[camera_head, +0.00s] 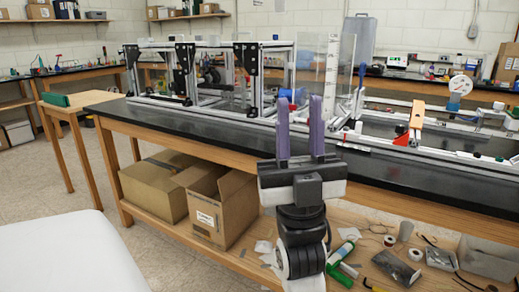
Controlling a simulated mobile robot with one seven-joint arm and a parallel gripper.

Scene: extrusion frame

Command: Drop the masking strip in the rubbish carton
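My gripper (300,100) is raised in front of the bench, with its two purple fingers upright and apart. I see nothing held between them. An open cardboard carton (237,210) stands on the shelf under the bench, left of and below my gripper; it may be the rubbish carton. Its inside is mostly hidden. I cannot pick out the masking strip for certain. A small blue thing (291,94) shows behind the fingers, partly hidden by them.
An aluminium extrusion frame (215,48) stands on the dark bench top (215,118). Rails with an orange piece (416,118) lie at right. Tools and rolls crowd the lower shelf at right. Floor at left is partly clear.

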